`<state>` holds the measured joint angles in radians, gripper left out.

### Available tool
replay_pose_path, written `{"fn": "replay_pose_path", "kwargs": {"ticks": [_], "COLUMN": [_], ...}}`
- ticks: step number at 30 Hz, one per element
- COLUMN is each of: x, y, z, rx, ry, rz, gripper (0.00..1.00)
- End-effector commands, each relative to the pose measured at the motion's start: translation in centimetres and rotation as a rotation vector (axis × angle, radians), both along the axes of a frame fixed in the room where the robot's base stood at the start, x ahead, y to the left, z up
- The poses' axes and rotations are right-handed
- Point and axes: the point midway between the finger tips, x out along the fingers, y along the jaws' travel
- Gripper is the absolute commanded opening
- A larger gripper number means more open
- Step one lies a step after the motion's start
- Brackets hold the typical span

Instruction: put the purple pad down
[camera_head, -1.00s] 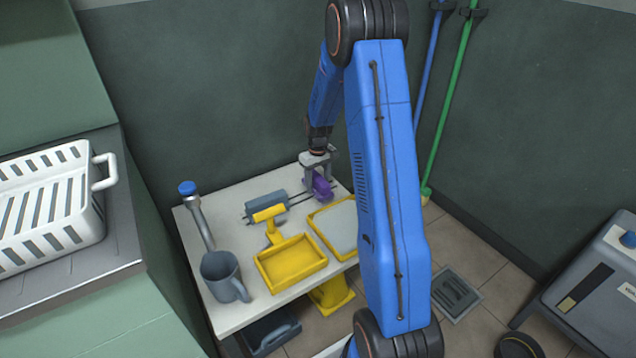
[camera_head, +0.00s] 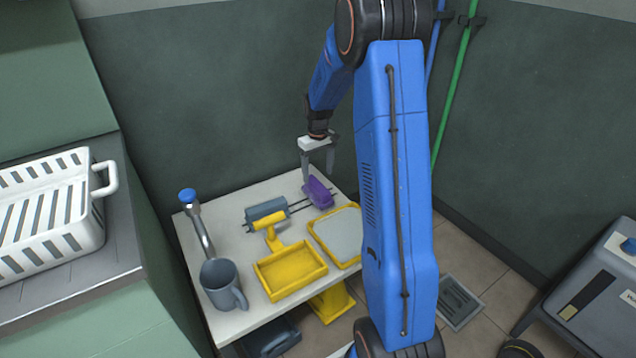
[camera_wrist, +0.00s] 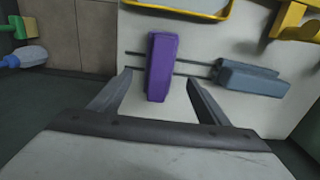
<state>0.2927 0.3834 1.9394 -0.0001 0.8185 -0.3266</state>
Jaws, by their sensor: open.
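The purple pad (camera_head: 318,193) lies on the white table, across two thin dark rails, near the table's back right part. In the wrist view the purple pad (camera_wrist: 161,67) lies beyond my fingertips, roughly in line with the gap between them. My gripper (camera_head: 318,178) is open and empty, just above and behind the pad. Its two spread fingers also show in the wrist view (camera_wrist: 159,75), with nothing held between them.
A grey-blue pad (camera_head: 266,209) lies on the rails left of the purple one. A yellow scoop-like tray (camera_head: 290,272), a yellow-rimmed grey tray (camera_head: 340,235), a grey mug (camera_head: 222,284) and a blue-topped tap (camera_head: 196,215) share the white table (camera_head: 240,318).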

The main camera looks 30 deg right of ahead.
Motion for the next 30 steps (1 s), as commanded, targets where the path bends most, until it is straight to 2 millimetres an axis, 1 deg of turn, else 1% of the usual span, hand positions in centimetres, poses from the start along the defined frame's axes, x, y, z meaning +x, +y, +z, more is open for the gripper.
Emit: {"fn": "replay_pose_path", "kwargs": {"ticks": [1, 3, 6, 10, 14, 17, 20, 24, 29, 30], "x": [0.0, 0.1, 0.0, -0.1, -0.9, -2.4, -4.4, -7.5, -11.2, -12.2], "y": [0.0, 0.0, 0.0, 0.1, 0.9, 2.3, 3.9, 6.2, 8.5, 9.1], "z": [0.9, 1.8, 2.8, 3.5, 5.2, 7.3, 9.8, 12.8, 15.7, 16.4], "rx": [0.000, -0.001, 0.000, 0.000, -0.005, -0.010, -0.015, -0.022, -0.026, -0.027], "ry": [-0.001, -0.002, -0.001, -0.001, -0.014, -0.034, -0.060, -0.095, -0.134, -0.144], "rz": [0.000, 0.000, 0.000, 0.000, 0.000, 0.000, -0.002, -0.004, -0.007, -0.009], "gripper": [0.70, 0.70, 0.70, 0.70, 0.70, 0.70, 0.70, 0.70, 0.70, 0.70]}}
